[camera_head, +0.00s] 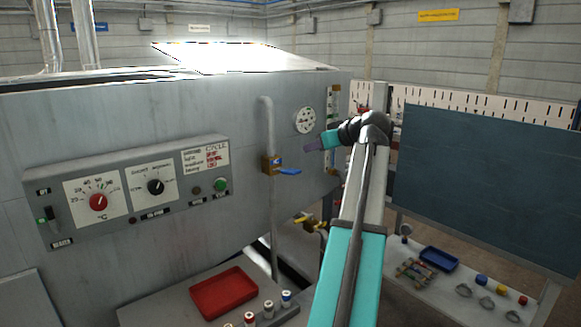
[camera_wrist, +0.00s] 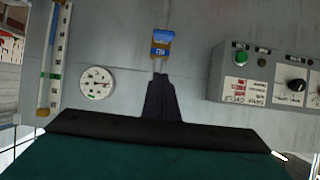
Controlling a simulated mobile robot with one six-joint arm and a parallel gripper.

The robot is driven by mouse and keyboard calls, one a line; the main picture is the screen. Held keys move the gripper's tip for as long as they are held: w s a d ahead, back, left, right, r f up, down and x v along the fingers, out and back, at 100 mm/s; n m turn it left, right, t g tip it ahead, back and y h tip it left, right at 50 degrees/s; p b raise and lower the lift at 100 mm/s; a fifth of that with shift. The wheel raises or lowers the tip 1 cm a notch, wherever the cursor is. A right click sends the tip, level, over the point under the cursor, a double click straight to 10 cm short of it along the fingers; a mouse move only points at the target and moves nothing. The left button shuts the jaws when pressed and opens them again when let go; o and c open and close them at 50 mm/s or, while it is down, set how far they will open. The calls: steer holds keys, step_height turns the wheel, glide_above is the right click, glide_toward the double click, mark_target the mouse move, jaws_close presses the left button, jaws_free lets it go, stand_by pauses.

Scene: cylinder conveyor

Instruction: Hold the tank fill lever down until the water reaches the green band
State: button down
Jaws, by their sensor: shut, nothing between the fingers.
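The blue fill lever (camera_head: 288,171) sticks out from a brass valve (camera_head: 268,165) on the grey machine's front. In the wrist view, which is upside down, the lever (camera_wrist: 165,35) shows above the dark fingers. My gripper (camera_head: 308,146) is shut and empty, a little above and to the right of the lever in the head view. It appears apart from the lever. The sight gauge (camera_wrist: 57,50) stands at the left of the wrist view with a small green mark. It is partly hidden behind my arm in the head view (camera_head: 333,110). I cannot read its water level.
A round dial (camera_head: 305,120) sits close to my gripper. A yellow-handled valve (camera_head: 302,218) is lower down. The control panel (camera_head: 130,195) juts out at left. A red tray (camera_head: 223,292) and several small bottles are below.

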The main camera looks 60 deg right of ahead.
steer(key=shift+w+f, duration=0.1)
steer(key=shift+w, duration=0.15)
steer(key=p, duration=0.3)
glide_above(295, 171)
steer(key=f, duration=0.2)
steer(key=w+f, duration=0.1)
steer(key=f, duration=0.1)
steer(key=shift+d, duration=0.35)
steer(key=shift+s+a+f, duration=0.1)
steer(key=shift+s+f, duration=0.05)
steer(key=shift+f, duration=0.8)
steer(key=shift+s+f+p, duration=0.25)
steer(key=shift+f+p, duration=0.2)
steer(key=shift+f, duration=0.7)
steer(key=shift+a+f+b, duration=0.15)
steer(key=shift+f+b, duration=0.1)
steer(key=shift+b, duration=0.4)
